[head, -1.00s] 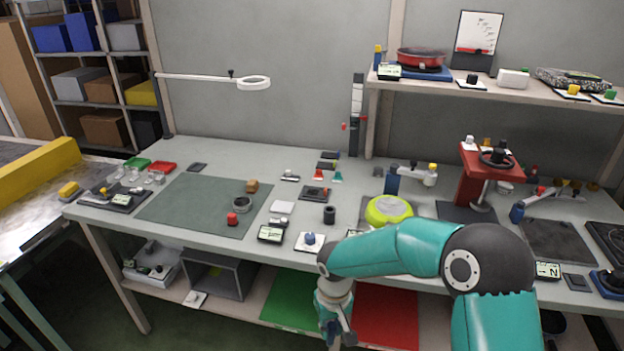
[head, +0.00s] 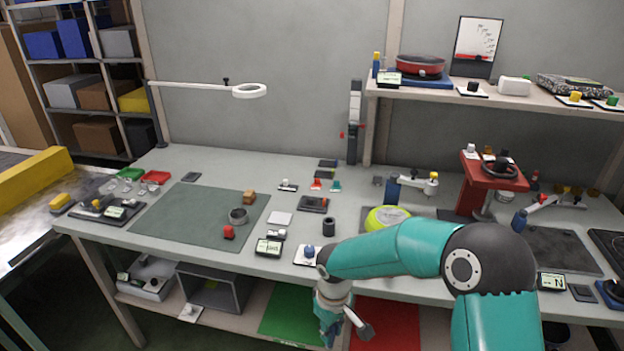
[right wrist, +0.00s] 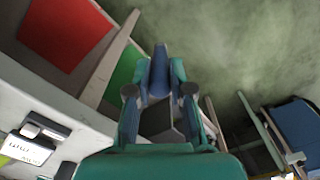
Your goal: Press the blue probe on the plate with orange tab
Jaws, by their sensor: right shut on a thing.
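My right gripper (right wrist: 159,80) is shut on the blue probe (right wrist: 158,68), which stands upright between the fingertips in the right wrist view. In the head view this gripper (head: 340,325) hangs in front of the bench's front edge, below the tabletop and before the lower shelf. A grey rod-like part with a dark end sticks out to its right; I cannot tell whether it is finger or probe. I cannot make out for certain which plate has an orange tab. My left gripper is not in view.
The bench (head: 150,243) carries a green mat (head: 185,228), a white plate with a blue knob (head: 309,251), a small display (head: 268,247) and a red press (head: 490,172). Below lie a green sheet (head: 292,312) and a red sheet (head: 385,325). My right arm covers the bench's front right.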

